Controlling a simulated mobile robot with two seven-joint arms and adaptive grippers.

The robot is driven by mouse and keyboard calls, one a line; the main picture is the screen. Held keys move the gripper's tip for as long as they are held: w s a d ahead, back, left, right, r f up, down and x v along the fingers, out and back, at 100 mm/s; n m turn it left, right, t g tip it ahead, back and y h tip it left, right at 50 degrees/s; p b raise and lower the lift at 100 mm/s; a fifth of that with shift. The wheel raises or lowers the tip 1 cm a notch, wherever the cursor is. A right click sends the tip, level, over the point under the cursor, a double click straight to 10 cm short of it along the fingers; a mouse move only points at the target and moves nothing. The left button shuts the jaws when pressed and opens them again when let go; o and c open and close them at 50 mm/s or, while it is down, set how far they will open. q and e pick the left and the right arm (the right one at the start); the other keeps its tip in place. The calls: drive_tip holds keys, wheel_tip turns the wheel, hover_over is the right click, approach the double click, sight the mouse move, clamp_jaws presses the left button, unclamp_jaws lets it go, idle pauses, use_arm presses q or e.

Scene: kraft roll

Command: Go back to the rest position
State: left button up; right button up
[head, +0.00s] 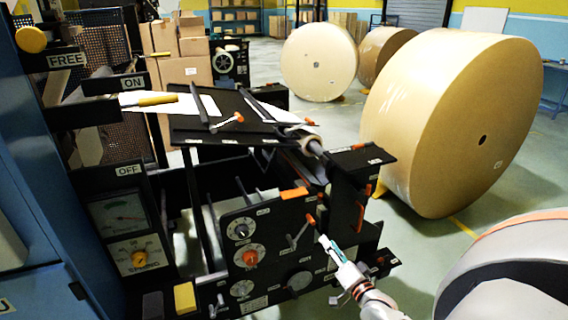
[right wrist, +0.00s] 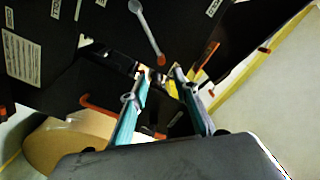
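My right gripper (head: 328,246) is in the head view, in front of the black machine's dial panel (head: 269,249), just below and right of a lever with an orange tip (head: 310,219). In the right wrist view the two teal fingers of my right gripper (right wrist: 155,84) stand apart with a gap between them. A grey lever with an orange tip (right wrist: 148,32) shows beyond the fingertips. I see nothing held between the fingers. My left gripper is not in view.
The black machine (head: 365,161) fills the middle, close to my right gripper. A blue cabinet (head: 30,180) with gauges beside it stands at the left. A large kraft roll (head: 440,120) and a paler roll (head: 318,60) stand behind. Green floor (head: 418,240) is open at the right.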

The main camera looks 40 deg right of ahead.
drive_tip(key=s+a+f+n+g+y+p, duration=0.1)
drive_tip(key=s+a+n, duration=0.4)
drive_tip(key=a, duration=0.6)
drive_tip(key=s+a+f+n+g+y, duration=0.3)
drive_tip(key=s+a+n, duration=0.3)
drive_tip(key=a, duration=0.5)
drive_tip(key=s+a+f+n+g+y+p, duration=0.1)
drive_tip(key=s+a+n, duration=0.4)
drive_tip(key=a, duration=0.6)
wheel_tip(320, 180, down, 2)
drive_tip(key=s+g+y, duration=0.1)
drive_tip(key=s+y, duration=0.1)
drive_tip(key=shift+s+f+n+g+p, duration=0.2)
drive_tip(key=shift+s+n+g+p, duration=0.1)
drive_tip(key=shift+n+g+p, duration=0.1)
